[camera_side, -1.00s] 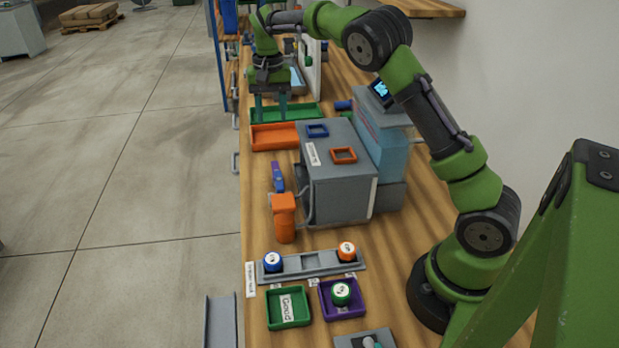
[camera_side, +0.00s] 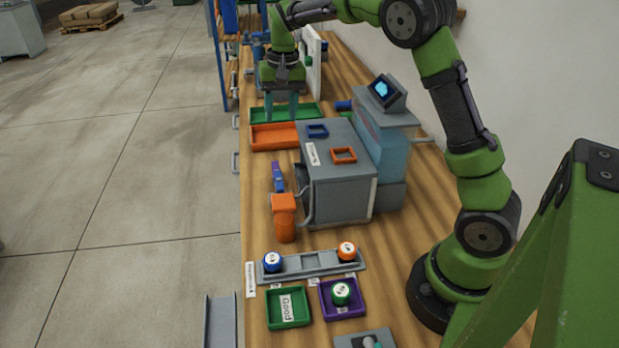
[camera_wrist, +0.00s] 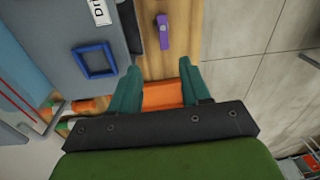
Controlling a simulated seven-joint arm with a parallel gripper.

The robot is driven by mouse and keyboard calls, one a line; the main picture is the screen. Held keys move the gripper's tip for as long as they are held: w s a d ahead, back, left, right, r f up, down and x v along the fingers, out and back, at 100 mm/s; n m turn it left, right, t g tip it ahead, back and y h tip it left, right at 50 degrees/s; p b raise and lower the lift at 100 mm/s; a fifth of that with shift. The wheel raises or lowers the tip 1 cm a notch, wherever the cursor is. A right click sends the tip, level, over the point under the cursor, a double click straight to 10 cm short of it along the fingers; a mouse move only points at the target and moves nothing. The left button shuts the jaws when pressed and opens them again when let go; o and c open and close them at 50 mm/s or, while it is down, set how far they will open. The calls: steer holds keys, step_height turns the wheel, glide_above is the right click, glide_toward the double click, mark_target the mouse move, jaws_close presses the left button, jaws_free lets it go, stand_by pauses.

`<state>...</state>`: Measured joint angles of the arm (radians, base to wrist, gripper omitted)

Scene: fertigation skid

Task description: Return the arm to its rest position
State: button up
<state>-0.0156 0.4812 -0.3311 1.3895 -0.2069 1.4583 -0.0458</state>
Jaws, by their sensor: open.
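My gripper (camera_side: 281,108) hangs pointing down over the green and orange trays at the far part of the bench, behind the grey box. Its two teal fingers are apart with nothing between them. In the wrist view my gripper (camera_wrist: 162,85) is open above the orange tray (camera_wrist: 165,94). The orange tray (camera_side: 275,137) and green tray (camera_side: 312,112) lie below it; I see no contents in the visible parts. My green arm arches from its base at the right of the bench.
The grey box (camera_side: 338,190) carries a blue frame (camera_side: 317,131) and an orange frame (camera_side: 344,155). A blue tank with a screen (camera_side: 386,92) stands behind it. Nearer are an orange part (camera_side: 284,217), a rack (camera_side: 312,263), a green tray (camera_side: 288,322) and a purple tray (camera_side: 343,311).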

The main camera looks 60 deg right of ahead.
steer(key=s+a+r+n+t, duration=0.1)
steer(key=s+a, duration=0.3)
steer(key=s, duration=0.4)
steer(key=s+a+r+n+t+y, duration=0.1)
steer(key=s+a+r+t, duration=0.1)
steer(key=s, duration=0.6)
steer(key=s+a+r+n+t, duration=0.2)
steer(key=s+a+t, duration=0.1)
steer(key=s+a, duration=0.3)
steer(key=shift+s+a+r+y, duration=0.15)
steer(key=shift+s+a+y, duration=0.2)
steer(key=shift+s, duration=0.55)
